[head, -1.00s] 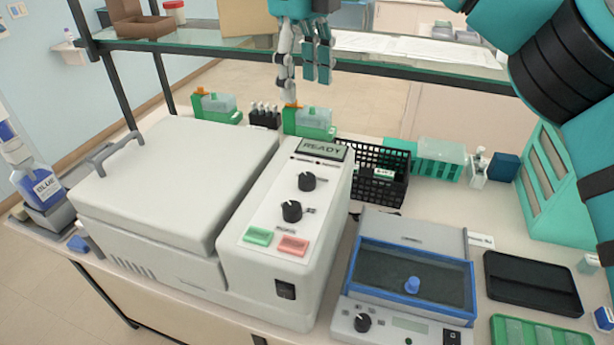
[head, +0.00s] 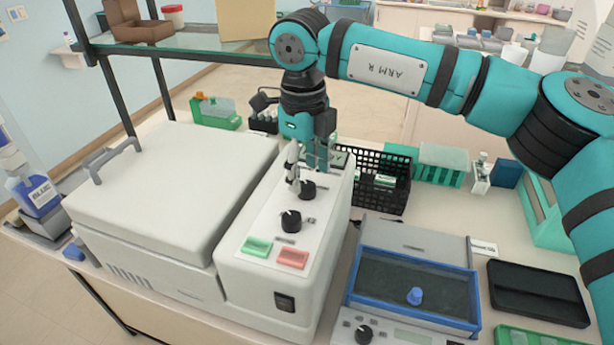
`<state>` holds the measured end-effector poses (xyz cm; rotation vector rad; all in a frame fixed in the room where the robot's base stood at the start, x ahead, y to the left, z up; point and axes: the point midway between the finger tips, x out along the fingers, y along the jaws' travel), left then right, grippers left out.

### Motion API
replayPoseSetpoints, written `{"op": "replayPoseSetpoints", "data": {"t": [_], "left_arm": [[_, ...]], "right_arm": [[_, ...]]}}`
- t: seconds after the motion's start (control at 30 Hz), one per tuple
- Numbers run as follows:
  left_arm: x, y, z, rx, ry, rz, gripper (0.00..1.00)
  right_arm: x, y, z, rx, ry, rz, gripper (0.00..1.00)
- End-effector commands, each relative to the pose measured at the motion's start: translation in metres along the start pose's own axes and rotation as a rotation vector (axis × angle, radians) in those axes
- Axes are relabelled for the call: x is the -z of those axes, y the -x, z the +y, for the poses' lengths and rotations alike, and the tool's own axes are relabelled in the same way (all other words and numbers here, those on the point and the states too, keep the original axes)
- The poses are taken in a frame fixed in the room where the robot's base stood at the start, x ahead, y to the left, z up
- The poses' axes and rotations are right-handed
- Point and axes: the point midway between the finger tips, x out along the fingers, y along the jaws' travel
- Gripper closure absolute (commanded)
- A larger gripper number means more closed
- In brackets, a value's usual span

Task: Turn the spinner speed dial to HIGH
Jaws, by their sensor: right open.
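The spinner is a white machine with a closed lid (head: 180,180) and a sloped control panel (head: 270,222). The panel carries two black dials, an upper dial (head: 307,190) and a lower dial (head: 291,220). Their small labels are too blurred to read, so I cannot tell which is the speed dial or its setting. My right gripper (head: 305,177) points down over the upper dial with its fingers open. Contact with the dial cannot be made out. The gripper hides most of the display behind it. My left gripper is not in view.
Green (head: 257,247) and red (head: 292,258) buttons sit below the dials. A black basket (head: 385,195) stands behind right of the spinner. A blue-framed device (head: 415,285) stands to the right. A blue-labelled bottle (head: 38,194) is at the far left. A glass shelf (head: 190,42) spans behind.

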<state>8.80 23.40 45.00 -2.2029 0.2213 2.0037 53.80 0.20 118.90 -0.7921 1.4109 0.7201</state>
Motion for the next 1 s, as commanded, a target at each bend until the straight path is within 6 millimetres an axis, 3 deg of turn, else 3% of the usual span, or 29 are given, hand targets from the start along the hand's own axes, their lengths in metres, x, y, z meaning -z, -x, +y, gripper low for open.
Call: {"op": "replayPoseSetpoints", "data": {"t": [0.2, 0.57, 1.0], "left_arm": [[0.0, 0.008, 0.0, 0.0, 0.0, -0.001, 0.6], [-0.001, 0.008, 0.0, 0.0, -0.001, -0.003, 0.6], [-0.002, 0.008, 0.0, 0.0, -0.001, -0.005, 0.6]], "right_arm": [[0.0, -0.026, 0.0, -0.001, 0.0, 0.002, 0.45], [0.0, -0.033, 0.0, 0.001, 0.0, -0.001, 0.45], [0.0, -0.032, 0.0, 0.001, 0.0, -0.001, 1.0]]}}
